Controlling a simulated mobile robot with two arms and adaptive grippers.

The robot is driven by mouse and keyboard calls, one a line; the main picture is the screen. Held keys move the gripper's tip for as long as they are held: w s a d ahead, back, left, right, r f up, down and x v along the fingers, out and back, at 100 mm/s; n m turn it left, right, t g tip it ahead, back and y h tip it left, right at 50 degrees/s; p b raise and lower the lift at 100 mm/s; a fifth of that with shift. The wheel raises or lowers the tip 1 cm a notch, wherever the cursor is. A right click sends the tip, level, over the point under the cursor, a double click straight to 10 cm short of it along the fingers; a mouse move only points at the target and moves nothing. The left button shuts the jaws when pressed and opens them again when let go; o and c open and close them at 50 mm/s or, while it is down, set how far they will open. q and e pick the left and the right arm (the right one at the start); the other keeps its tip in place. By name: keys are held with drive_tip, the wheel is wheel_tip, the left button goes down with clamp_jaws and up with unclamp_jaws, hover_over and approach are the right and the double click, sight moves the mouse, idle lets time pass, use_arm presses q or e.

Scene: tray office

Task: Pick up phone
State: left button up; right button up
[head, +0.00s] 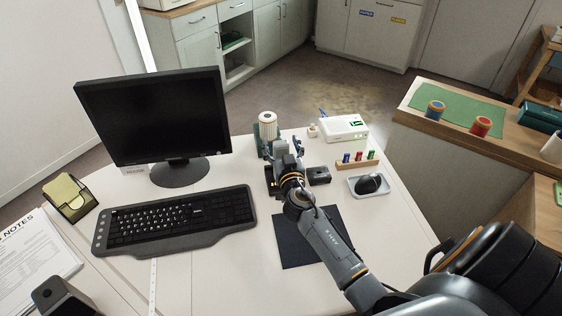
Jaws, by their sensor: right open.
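My right gripper (283,149) is open over the white desk, right of the keyboard, with its fingers pointing away from me. Under and beside its wrist lies a dark, low object (319,175), partly covered by my arm; it may be the phone or its holder, but I cannot tell. Nothing else clearly reads as a phone. I cannot see anything held between the fingers.
A white cylinder (268,119) stands just beyond the gripper. A white box (343,128), a wooden rack (357,161) and a mouse (369,184) on a tray lie to the right. A monitor (155,115) and keyboard (175,219) stand left. A dark mat (293,247) lies under my forearm.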

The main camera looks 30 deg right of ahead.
clamp_jaws()
idle(0.3)
drive_tip(key=shift+r, duration=0.15)
